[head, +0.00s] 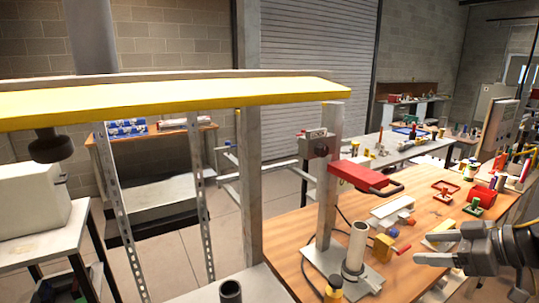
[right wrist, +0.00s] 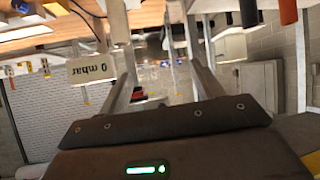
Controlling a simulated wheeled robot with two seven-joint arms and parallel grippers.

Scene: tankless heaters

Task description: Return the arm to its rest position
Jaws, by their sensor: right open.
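My right gripper (head: 430,248) comes in from the right edge of the head view. Its two grey fingers point left and are spread apart, with nothing between them. It is in front of the wooden workbench (head: 305,270), close to the small yellow and white parts. In the right wrist view the two fingers stand apart and I see no object held between them. My left gripper is not in view.
A grey upright post with a red clamp-like tool (head: 357,176) stands on the bench beside a white cylinder (head: 355,248). A yellow-faced beam (head: 180,98) crosses the upper left. The right wrist view shows a "0 mbar" sign (right wrist: 92,68).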

